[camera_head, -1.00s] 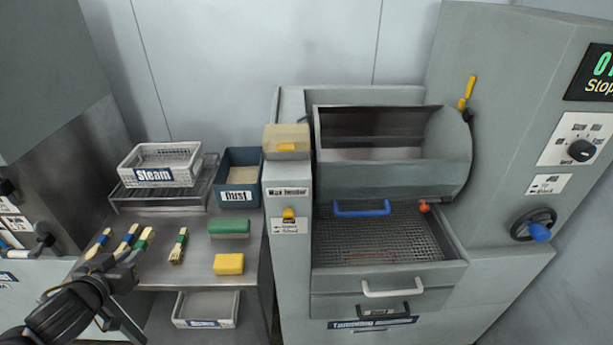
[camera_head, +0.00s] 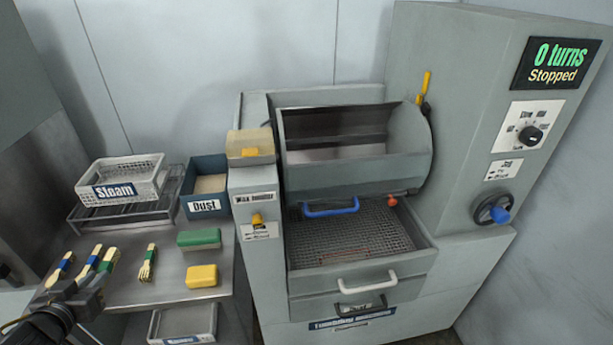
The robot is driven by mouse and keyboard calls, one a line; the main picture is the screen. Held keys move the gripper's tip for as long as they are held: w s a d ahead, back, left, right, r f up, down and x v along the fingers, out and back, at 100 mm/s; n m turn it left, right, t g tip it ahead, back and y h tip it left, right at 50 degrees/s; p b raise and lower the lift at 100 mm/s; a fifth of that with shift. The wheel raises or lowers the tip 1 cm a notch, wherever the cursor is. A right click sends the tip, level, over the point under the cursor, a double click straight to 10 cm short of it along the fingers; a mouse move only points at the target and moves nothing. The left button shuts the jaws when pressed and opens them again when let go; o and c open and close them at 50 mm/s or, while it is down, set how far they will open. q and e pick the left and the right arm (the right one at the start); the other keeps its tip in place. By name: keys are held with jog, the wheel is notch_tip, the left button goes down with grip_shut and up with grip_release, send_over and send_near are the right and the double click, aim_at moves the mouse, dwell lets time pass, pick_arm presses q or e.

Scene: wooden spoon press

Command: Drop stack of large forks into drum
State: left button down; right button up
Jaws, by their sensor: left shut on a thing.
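Several banded stacks of pale wooden cutlery lie on the steel side table (camera_head: 165,291) at left. My left gripper (camera_head: 97,281) is at the table's left part, shut on the near end of a green-banded stack (camera_head: 107,262); the grip itself is partly hidden. Two blue-banded stacks (camera_head: 63,265) lie left of it. Another green-banded stack (camera_head: 148,263), with fork tines showing, lies apart to its right. The grey drum (camera_head: 352,172) of the machine is open at the top front. My right gripper is out of view.
Green (camera_head: 199,239) and yellow (camera_head: 201,276) blocks lie on the table. Behind are the Steam basket (camera_head: 121,182) on a rack and the Dust bin (camera_head: 205,190). The machine's left column (camera_head: 256,215) stands between table and drum. A mesh tray (camera_head: 352,235) sits below the drum.

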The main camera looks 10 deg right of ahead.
pick_arm(q)
jog(key=s+d+f+m+h, duration=0.1)
jog(key=s+d+f, duration=0.1)
jog(key=d+f, duration=0.3)
jog(key=s+d+r+m+g+h, duration=0.1)
jog(key=d+r, duration=0.3)
jog(key=d, duration=0.9)
jog(key=s+d+r+m+h, duration=0.1)
jog(key=d+r+m+h, duration=0.2)
jog(key=d, duration=1.1)
jog(key=shift+s+d+r+m+g+h, duration=0.15)
jog(key=shift+s+r+m+g+h, duration=0.2)
jog(key=shift+r+h, duration=0.4)
